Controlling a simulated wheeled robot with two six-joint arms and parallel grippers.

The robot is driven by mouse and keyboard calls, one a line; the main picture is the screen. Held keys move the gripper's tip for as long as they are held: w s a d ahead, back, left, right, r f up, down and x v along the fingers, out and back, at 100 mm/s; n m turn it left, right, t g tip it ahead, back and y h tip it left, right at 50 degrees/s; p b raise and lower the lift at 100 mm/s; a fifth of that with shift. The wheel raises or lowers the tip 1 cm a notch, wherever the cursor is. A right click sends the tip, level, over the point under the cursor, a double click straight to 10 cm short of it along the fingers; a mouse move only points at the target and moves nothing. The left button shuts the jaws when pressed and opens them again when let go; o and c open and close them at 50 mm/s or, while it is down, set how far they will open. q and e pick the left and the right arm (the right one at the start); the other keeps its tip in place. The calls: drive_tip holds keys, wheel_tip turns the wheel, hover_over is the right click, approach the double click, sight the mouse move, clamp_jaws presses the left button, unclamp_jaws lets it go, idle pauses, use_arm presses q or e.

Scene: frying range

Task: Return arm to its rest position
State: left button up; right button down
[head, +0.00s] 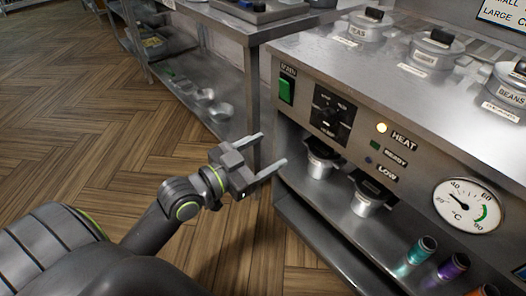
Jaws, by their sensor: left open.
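My left gripper (267,159) is open and empty. Its two pale fingers point right, toward the front of the steel frying range (300,60), and appear apart from it. My left arm comes in from the lower left, over the wooden floor. My right gripper is not in view.
Lidded pots labelled PEAS (371,24) and BEANS (511,84) sit on the range top. Metal cups (320,162) and coloured cylinders (422,249) stand on the shelf below the panel. A steel table (225,25) stands behind. The floor (85,120) at left is clear.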

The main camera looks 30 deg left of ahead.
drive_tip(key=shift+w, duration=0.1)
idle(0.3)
use_arm(q)
drive_tip(key=s+a+f+n+g+y, duration=0.2)
drive_tip(key=s+f+g+y, duration=0.15)
drive_tip(key=f, duration=0.75)
drive_tip(key=s+a+f+n+g+y, duration=0.1)
drive_tip(key=s+f+n+g+y, duration=0.2)
drive_tip(key=f, duration=0.7)
drive_tip(key=s+a+f+n+g+p, duration=0.25)
drive_tip(key=s+f+g+p, duration=0.75)
drive_tip(key=s+f, duration=0.9)
drive_tip(key=s+a+f+t+y+p, duration=0.1)
drive_tip(key=s+p, duration=0.9)
drive_tip(key=p, duration=0.1)
drive_tip(key=shift+s+f+m, duration=0.2)
drive_tip(key=shift+f+m, duration=0.15)
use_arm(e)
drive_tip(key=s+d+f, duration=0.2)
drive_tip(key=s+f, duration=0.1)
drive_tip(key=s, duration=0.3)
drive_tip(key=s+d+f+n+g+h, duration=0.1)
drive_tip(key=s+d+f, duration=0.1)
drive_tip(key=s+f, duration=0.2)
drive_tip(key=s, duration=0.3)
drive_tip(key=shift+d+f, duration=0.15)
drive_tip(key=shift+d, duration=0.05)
